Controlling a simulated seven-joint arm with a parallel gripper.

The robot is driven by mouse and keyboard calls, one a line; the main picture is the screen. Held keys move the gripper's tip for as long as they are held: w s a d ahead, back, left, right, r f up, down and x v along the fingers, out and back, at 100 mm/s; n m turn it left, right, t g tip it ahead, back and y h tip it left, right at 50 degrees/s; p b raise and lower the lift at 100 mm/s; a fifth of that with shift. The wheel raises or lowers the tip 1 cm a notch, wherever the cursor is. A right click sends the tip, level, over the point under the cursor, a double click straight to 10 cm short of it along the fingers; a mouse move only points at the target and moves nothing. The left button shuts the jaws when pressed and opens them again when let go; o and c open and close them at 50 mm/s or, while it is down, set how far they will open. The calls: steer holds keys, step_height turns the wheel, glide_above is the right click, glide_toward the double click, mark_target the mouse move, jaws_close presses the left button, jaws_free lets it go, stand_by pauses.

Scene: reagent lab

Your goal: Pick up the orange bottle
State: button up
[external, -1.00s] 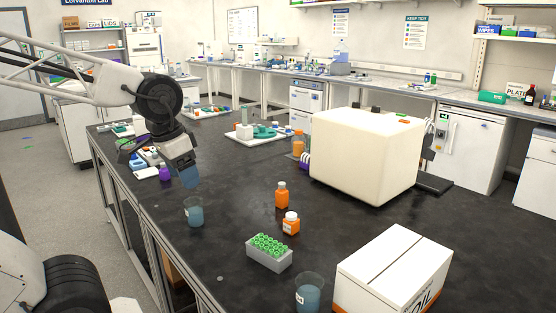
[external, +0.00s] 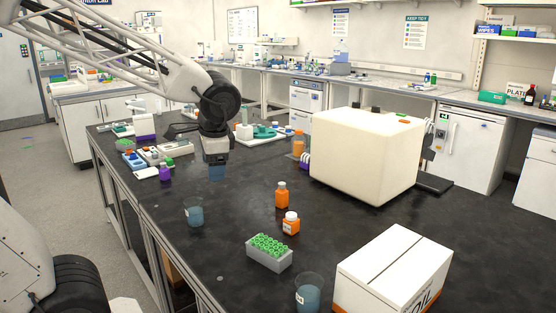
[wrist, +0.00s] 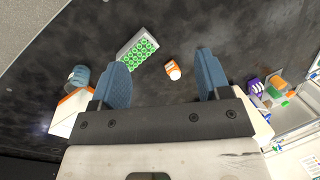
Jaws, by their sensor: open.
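A taller orange bottle (external: 281,196) stands upright on the black bench in the external view. A shorter orange bottle (external: 291,223) with a white cap stands just in front of it. The wrist view shows one orange bottle (wrist: 173,70) between my fingers in the picture, below them on the bench; I cannot tell which of the two it is. My gripper (external: 216,172) is open and empty, in the air above the bench, to the left of both bottles. Its two blue fingers (wrist: 164,60) are wide apart in the wrist view.
A rack of green-capped tubes (external: 269,252) stands in front of the bottles. A beaker (external: 194,216) stands to the left, another beaker (external: 308,292) at the front. A white carton (external: 394,268) is at front right, a large cream block (external: 365,158) behind right.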

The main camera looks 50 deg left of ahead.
steer(key=w+a+f+m+g+y, duration=0.1)
steer(key=w+a+f+m+y, duration=0.2)
steer(key=w, duration=0.6)
steer(key=w+a+f+m+g+y, duration=0.1)
steer(key=w+f+m+y, duration=0.25)
steer(key=w+f, duration=0.45)
steer(key=m+y, duration=0.5)
steer(key=m, duration=0.2)
glide_toward(286, 192)
steer(key=shift+h, duration=0.25)
steer(key=x, duration=0.4)
steer(key=shift+s+a+r, duration=0.15)
steer(key=shift+s+a, duration=0.05)
steer(key=shift+s, duration=0.05)
steer(key=shift+x, duration=1.3)
steer(key=shift+w+x, duration=0.2)
steer(key=shift+x, duration=2.4)
steer(key=c, duration=1.1)
steer(key=shift+o, duration=0.2)
